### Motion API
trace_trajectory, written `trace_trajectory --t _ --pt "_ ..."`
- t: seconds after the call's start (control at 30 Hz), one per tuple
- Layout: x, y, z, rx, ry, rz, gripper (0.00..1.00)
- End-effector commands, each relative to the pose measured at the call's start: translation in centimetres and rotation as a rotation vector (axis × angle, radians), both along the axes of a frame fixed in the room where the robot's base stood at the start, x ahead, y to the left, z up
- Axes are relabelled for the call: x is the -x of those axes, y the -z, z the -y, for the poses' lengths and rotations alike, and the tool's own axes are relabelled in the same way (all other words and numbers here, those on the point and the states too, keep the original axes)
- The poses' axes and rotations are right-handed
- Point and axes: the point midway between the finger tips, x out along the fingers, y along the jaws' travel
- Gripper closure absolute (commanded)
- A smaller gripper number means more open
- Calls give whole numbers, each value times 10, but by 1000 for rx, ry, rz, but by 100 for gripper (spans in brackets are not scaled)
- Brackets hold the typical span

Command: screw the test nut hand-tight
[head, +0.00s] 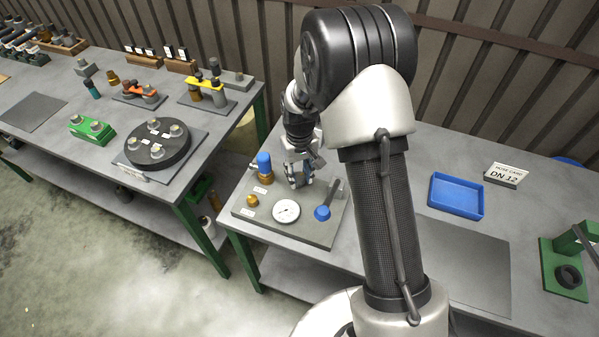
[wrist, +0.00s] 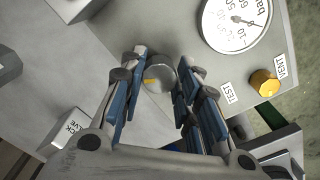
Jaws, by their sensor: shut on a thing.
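The test nut (wrist: 160,78) is a grey round piece with a yellow mark on its face. It sits between my fingertips in the wrist view, close to the TEST label (wrist: 230,93). My gripper (wrist: 158,72) has blue-padded fingers on both sides of the nut and is shut on it. In the head view my gripper (head: 299,182) points down over the grey test panel (head: 300,233), behind the dial gauge. The nut itself is hidden there by the fingers. How far it is screwed in cannot be told.
The panel bears a dial gauge (head: 286,211), a brass vent knob (head: 252,201), a blue-capped fitting (head: 264,162) and a blue-ended lever (head: 322,212), all close around my gripper. A blue tray (head: 456,196) and a DN 12 sign (head: 506,174) stand to the right.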

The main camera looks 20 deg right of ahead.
Motion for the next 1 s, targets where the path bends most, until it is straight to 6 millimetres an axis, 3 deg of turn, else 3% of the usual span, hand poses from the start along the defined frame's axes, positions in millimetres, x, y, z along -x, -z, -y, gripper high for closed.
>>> trace_trajectory --t 0.53,0.57,0.83,1.0 --pt "0 0 0 0 28 1 94" --pt "0 0 0 0 28 1 68" --pt "0 0 0 0 26 1 50" --pt "0 0 0 0 26 0 50"
